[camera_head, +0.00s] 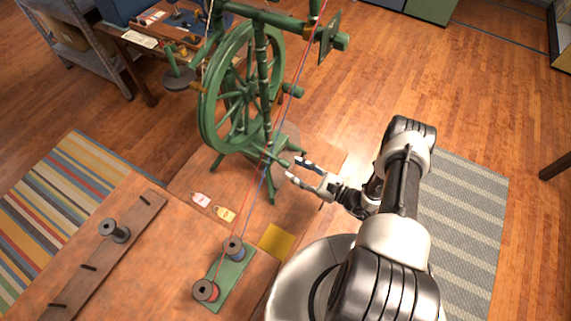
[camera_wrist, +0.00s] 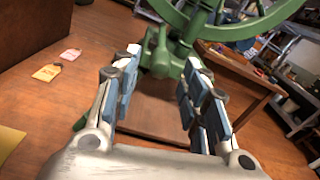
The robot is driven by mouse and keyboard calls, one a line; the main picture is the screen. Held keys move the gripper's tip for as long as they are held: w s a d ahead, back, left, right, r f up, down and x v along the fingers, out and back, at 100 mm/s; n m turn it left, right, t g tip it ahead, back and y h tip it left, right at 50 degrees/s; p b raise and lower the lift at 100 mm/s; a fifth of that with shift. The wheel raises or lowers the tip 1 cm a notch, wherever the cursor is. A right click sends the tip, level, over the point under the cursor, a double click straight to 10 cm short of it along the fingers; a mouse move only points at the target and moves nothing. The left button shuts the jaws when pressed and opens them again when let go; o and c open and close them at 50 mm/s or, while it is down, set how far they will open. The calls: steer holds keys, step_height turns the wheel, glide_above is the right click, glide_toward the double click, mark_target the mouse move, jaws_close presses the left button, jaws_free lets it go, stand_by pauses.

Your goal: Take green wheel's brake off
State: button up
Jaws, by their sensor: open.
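The green spinning wheel (camera_head: 206,112) stands upright at the upper middle of the head view. Its rim (camera_wrist: 252,30) crosses the top of the wrist view. I cannot tell which part is the brake. My gripper (camera_head: 297,170) is open and empty, just right of the wheel's lower frame. In the wrist view, a rounded green part of the frame (camera_wrist: 158,58) shows beyond and between my open fingers (camera_wrist: 160,72). I cannot tell whether they touch it.
Red and blue threads run from two spools on a green board (camera_head: 232,275) up past the wheel. A dark wooden table (camera_head: 140,48) stands behind the wheel.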

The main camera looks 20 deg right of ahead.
mark_target(285, 164)
steer(key=x, duration=0.5)
steer(key=shift+c, duration=0.6)
jaws_close()
